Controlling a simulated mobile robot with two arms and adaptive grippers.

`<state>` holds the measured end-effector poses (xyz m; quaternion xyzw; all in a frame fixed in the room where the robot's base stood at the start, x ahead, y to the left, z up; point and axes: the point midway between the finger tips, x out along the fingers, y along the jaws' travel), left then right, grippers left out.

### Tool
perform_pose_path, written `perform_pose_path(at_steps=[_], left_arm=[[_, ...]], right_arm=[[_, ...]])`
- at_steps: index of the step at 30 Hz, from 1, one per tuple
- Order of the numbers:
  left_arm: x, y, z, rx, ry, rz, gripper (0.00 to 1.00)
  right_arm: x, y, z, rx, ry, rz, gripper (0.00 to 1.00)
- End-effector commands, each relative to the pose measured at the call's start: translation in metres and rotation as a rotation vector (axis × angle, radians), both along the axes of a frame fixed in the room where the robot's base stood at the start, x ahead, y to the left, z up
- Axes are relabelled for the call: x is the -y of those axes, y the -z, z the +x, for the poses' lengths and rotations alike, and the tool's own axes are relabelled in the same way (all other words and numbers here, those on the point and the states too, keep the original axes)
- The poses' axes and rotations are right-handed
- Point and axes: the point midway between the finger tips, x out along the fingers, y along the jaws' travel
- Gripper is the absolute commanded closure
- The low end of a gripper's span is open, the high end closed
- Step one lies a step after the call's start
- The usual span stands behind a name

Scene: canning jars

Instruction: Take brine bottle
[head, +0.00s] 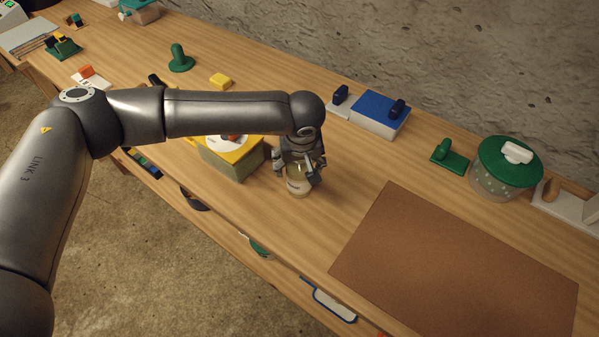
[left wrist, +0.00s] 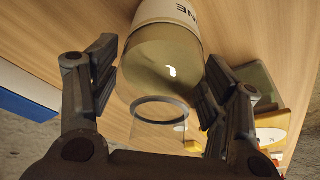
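The brine bottle (head: 298,187) stands upright on the wooden bench, a clear bottle with pale contents and a white label. In the left wrist view the bottle (left wrist: 168,62) is seen from above, its round neck towards me and part of its lettering, "NE", showing. My left gripper (head: 297,174) points down over it, with one finger on each side. In the left wrist view the fingers of the left gripper (left wrist: 161,75) look open, with narrow gaps beside the bottle. The arm hides its top in the head view. My right gripper is out of view.
A yellow-topped box (head: 238,160) stands close left of the bottle. A brown mat (head: 460,265) lies to the right. Behind are a blue-and-white block (head: 380,112) and a green-lidded container (head: 507,170). The bench's front edge is near the bottle.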

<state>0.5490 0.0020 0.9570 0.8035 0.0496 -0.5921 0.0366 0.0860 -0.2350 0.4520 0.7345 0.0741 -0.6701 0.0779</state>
Motion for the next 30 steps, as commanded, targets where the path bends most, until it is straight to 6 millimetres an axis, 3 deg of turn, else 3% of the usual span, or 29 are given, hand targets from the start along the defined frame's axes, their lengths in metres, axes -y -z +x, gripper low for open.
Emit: perform_pose_path(at_steps=[1,9,20,26,30], left_arm=[[0.000,0.000,0.000,0.000,0.000,0.000,0.42],[0.000,-0.001,0.000,0.001,0.000,0.000,0.75],[0.000,-0.007,0.001,0.003,-0.001,0.000,0.76],[0.000,-0.032,0.001,0.005,0.001,-0.001,0.76],[-0.015,-0.053,-0.013,0.005,0.002,-0.002,0.76]], right_arm=[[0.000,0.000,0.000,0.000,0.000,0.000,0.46],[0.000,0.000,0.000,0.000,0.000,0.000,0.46],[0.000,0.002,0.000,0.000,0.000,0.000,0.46],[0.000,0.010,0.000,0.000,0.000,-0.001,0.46],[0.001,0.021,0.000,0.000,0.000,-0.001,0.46]])
